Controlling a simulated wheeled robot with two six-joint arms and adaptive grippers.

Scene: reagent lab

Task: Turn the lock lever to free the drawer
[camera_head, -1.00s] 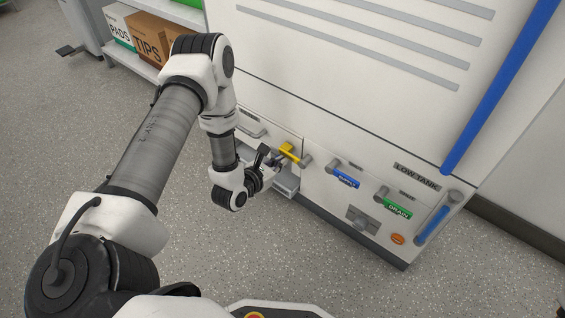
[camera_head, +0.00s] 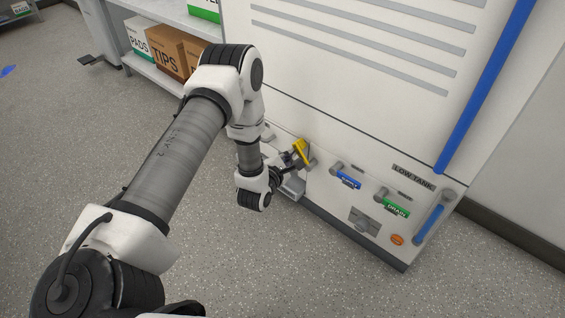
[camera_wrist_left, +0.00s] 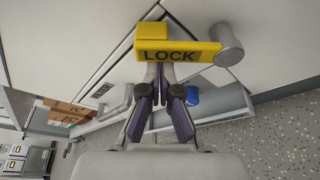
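The yellow lock lever (camera_head: 301,150) sits low on the white cabinet front, angled steeply up from its grey pivot. In the left wrist view the lever, marked LOCK (camera_wrist_left: 185,52), fills the top middle, with its round grey pivot at its right end. My left gripper (camera_head: 293,163) is at the lever's lower side. In the left wrist view its fingertips (camera_wrist_left: 160,74) are close together just below the lever, apparently touching it, with nothing visible between them. The drawer front is largely hidden behind my left arm. My right gripper is not in view.
To the right on the cabinet are a blue-tagged valve handle (camera_head: 347,180), a green DRAIN handle (camera_head: 394,208), an orange button (camera_head: 397,240) and a blue sight tube (camera_head: 430,224). A shelf with a TIPS box (camera_head: 168,53) stands left. The floor in front is clear.

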